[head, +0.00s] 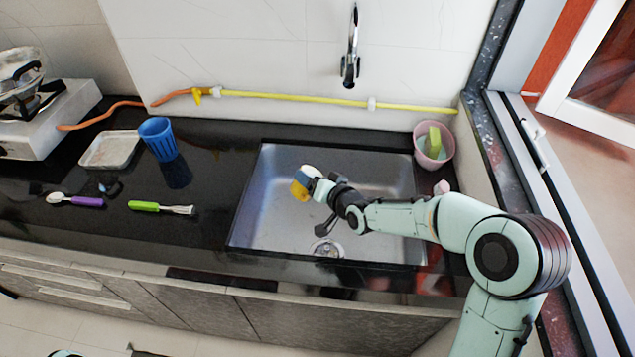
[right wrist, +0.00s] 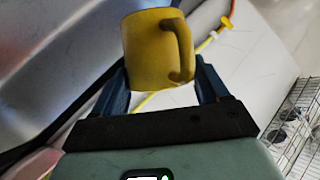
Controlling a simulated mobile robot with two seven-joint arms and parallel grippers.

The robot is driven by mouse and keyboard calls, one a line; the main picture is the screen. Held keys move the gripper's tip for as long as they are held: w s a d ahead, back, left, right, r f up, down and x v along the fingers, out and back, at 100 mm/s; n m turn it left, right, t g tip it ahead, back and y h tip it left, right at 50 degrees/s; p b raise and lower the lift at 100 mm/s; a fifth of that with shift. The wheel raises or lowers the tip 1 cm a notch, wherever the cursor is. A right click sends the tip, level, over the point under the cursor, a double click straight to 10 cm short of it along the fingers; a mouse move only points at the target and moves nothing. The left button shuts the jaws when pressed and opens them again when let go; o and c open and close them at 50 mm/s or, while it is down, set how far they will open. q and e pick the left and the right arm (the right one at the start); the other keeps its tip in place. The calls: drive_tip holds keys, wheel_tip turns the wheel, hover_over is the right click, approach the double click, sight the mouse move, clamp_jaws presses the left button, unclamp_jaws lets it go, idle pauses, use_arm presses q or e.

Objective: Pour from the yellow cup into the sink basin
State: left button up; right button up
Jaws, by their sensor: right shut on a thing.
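The yellow cup (head: 299,190) is over the left part of the sink basin (head: 281,226) in the head view. My right gripper (head: 309,182) is shut on it. In the right wrist view the cup (right wrist: 157,52) sits between the two dark fingers of the gripper (right wrist: 160,88), with its handle facing the right of the picture. The cup looks tilted, and its inside is hidden, so I cannot tell what it holds. The basin is steel with a drain near its front edge. My left gripper does not show.
A blue cup (head: 158,139) and a pale tray (head: 110,150) stand left of the sink. A pink pot (head: 434,150) stands at the back right. A faucet (head: 351,55) hangs above the basin.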

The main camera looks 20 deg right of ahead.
drive_tip(key=shift+d+f+m+p, duration=0.15)
drive_tip(key=shift+m+p, duration=0.15)
drive_tip(key=shift+f+y, duration=0.1)
drive_tip(key=shift+y, duration=0.2)
drive_tip(key=shift+p, duration=0.35)
drive_tip(key=shift+f+m+p, duration=0.1)
drive_tip(key=shift+m+p, duration=0.3)
drive_tip(key=shift+p, duration=0.2)
drive_tip(key=shift+d+f+y+p, duration=0.1)
drive_tip(key=shift+y+p, duration=0.25)
drive_tip(key=shift+y, duration=0.05)
idle(0.5)
drive_tip(key=shift+d+f+m+t+y+p, duration=0.2)
drive_tip(key=shift+m+t+y+p, duration=0.1)
drive_tip(key=shift+m+p, duration=0.55)
